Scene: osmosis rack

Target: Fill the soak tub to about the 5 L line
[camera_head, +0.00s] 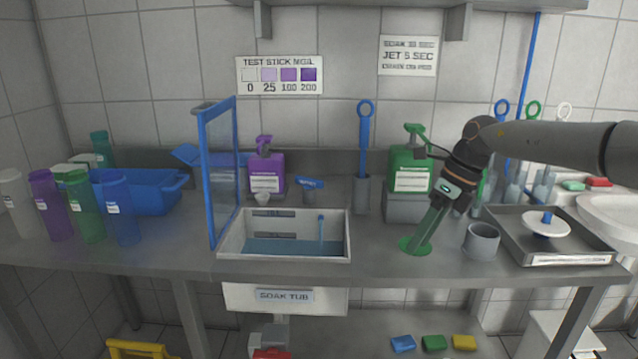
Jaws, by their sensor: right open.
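The soak tub (340,257) is a white rectangular basin set into the counter, with its name on a label (286,295) below. Blue-grey water (280,248) lies in it, below two dark marks on the back inner wall; I cannot read their figures. A thin blue-topped rod (321,232) stands in the tub's right part. A small fixture with a blue labelled top (309,184) stands behind the tub. My right gripper (428,232) is open, right of the tub, pointing down over a green disc (414,246) on the counter; contact is unclear. My left gripper is out of view.
A blue-framed clear panel (220,170) stands at the tub's left. Purple (266,172) and green (410,168) pump bottles stand behind. A grey cup (481,241) and metal tray (570,258) are right of my gripper. Several bottles (85,207) and a blue bin (145,197) are left.

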